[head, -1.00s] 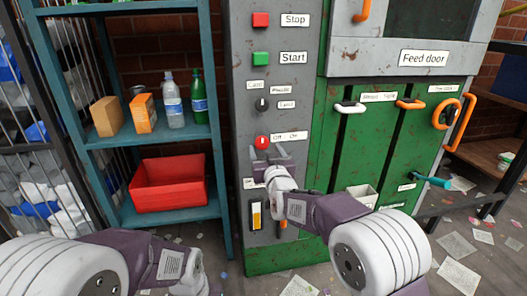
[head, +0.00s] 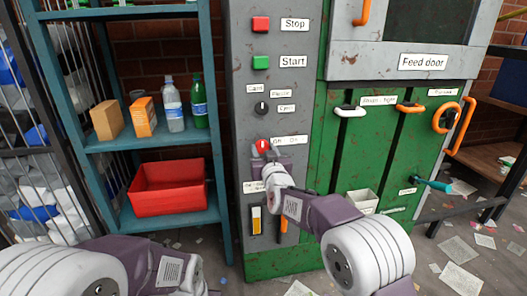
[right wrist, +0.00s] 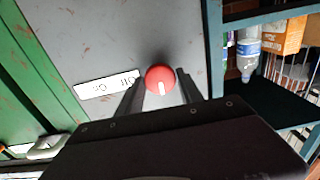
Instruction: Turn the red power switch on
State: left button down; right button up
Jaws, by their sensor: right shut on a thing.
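The red power switch (head: 263,145) is a round knob on the grey control panel (head: 240,110), beside a white label (head: 290,140) reading Off and On. My right gripper (head: 266,150) is at the knob and partly covers it in the head view. In the right wrist view the knob (right wrist: 160,78) sits between the two fingers of my right gripper (right wrist: 161,76), which is shut on it. A white mark on the knob points towards the gripper's palm in that view. Only my left arm shows at the lower left in the head view; its fingers are out of view.
Above the switch are a black selector (head: 262,107), a green Start button (head: 262,62) and a red Stop button (head: 261,23). Orange and white handles stand out from the green doors on the right. A teal shelf (head: 140,140) with bottles and a red bin (head: 168,205) stands left.

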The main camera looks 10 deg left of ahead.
jog(key=m+b, duration=0.2)
jog(key=m, duration=0.3)
jog(key=shift+f, duration=0.15)
jog(key=m+b, duration=0.2)
jog(key=m, duration=0.2)
jog(key=shift+m, duration=0.3)
jog(key=m+b, duration=0.2)
jog(key=m, duration=0.2)
jog(key=shift+b, duration=0.4)
jog(key=shift+m+b, duration=0.9)
jog(key=shift+m, duration=1.1)
jog(key=o, duration=1.4)
